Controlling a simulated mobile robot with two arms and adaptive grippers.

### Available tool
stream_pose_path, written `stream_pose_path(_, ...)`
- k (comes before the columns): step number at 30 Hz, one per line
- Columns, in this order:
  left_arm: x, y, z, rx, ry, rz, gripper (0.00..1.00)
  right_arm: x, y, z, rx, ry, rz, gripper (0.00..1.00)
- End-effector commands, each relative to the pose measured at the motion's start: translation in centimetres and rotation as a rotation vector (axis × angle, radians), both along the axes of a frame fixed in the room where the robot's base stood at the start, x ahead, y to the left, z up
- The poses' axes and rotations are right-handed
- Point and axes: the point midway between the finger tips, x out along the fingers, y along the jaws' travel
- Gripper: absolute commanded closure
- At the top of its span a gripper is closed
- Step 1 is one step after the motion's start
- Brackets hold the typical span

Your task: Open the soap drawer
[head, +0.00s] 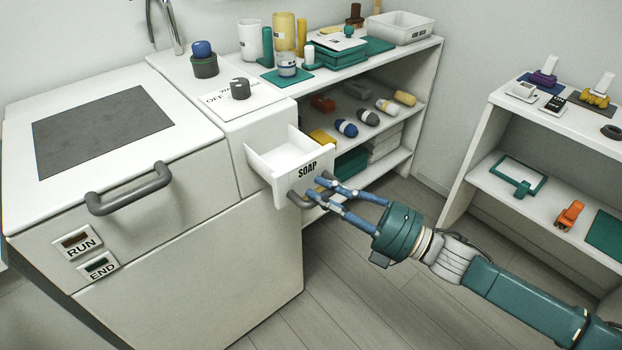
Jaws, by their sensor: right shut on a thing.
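The soap drawer (288,158) is a small white drawer with a front marked SOAP. It stands out from the upper right part of the white washing machine (190,210), and its inside shows empty. My right gripper (311,188) comes in from the lower right with blue fingers. It is shut on the grey drawer handle (297,198) below the SOAP label; the fingers hide part of the handle. My left gripper is not in view.
The machine has a large grey handle (130,190) and a dial (240,88) on top. A white shelf (420,62) with bottles, trays and yarn-like rolls stands close behind the drawer. Another shelf unit (485,120) is at the right. Bare floor (345,280) lies below my right arm.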

Motion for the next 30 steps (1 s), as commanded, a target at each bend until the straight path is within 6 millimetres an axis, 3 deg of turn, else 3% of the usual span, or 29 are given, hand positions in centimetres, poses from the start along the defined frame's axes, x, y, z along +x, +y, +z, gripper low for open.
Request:
stream_pose_path(4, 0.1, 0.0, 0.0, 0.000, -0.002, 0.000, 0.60, 0.1, 0.0, 0.0, -0.002, -0.003, -0.002, 1.00)
stream_pose_path(5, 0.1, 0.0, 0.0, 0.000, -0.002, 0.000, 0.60, 0.1, 0.0, 0.0, -0.002, -0.003, -0.002, 0.75)
stream_pose_path(7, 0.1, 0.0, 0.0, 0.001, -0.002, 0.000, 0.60, 0.2, 0.0, 0.0, -0.001, -0.004, -0.002, 0.61)
stream_pose_path(8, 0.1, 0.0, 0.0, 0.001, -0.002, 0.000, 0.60, 0.2, 0.0, 0.0, -0.001, -0.004, -0.002, 0.59)
stream_pose_path(20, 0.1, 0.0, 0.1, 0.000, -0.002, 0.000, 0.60, -0.3, -0.8, -0.2, -0.001, -0.001, -0.003, 0.59)
stream_pose_path(30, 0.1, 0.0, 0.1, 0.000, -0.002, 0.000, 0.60, -3.9, -6.5, -1.5, -0.004, 0.001, -0.002, 0.59)
